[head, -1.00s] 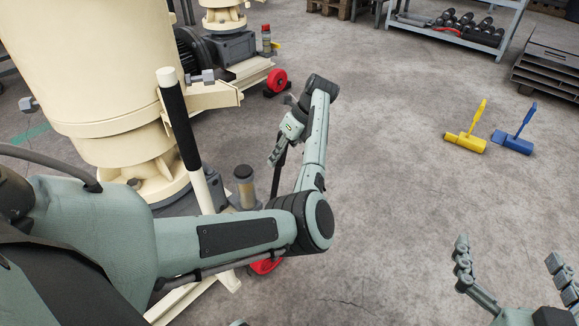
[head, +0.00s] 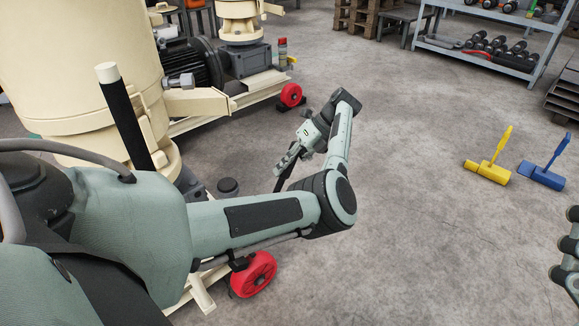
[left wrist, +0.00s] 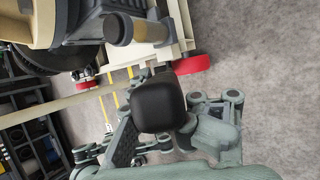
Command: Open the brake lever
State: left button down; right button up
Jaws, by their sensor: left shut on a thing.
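My left gripper (head: 287,162) is beyond my forearm, to the right of the cream machine, with its fingers pointing down. It is shut on a dark, slim part that hangs below the fingers, probably the brake lever (head: 281,182); my forearm hides its lower end. In the left wrist view, a rounded black block (left wrist: 158,103) stands close in front of the gripper fingers (left wrist: 155,135), likely the lever's grip. A red wheel (head: 253,274) shows below my forearm, and also in the left wrist view (left wrist: 191,64). My right gripper (head: 568,250) is partly cut off at the right edge.
A cream machine (head: 70,65) stands at the left, with a black-gripped bar (head: 125,120) beside it. A second red wheel (head: 290,94) is behind. Yellow (head: 487,170) and blue (head: 541,174) tools lie on open concrete floor. A shelf rack (head: 480,50) stands at the back.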

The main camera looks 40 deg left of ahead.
pick_arm(q)
jog(key=shift+w+a+r, duration=0.5)
jog(key=shift+a+r, duration=0.1)
jog(key=shift+a, duration=0.25)
jog(key=c, duration=1.8)
grip_release()
jog(key=shift+s, duration=0.1)
jog(key=shift+o, duration=1.3)
jog(key=shift+s+a, duration=0.1)
jog(key=shift+o, duration=1.2)
jog(key=shift+f, duration=0.1)
jog(key=shift+o, duration=0.4)
jog(key=shift+d+f, duration=0.15)
jog(key=shift+d, duration=0.1)
jog(key=v, duration=1.2)
jog(key=shift+s+d, duration=0.15)
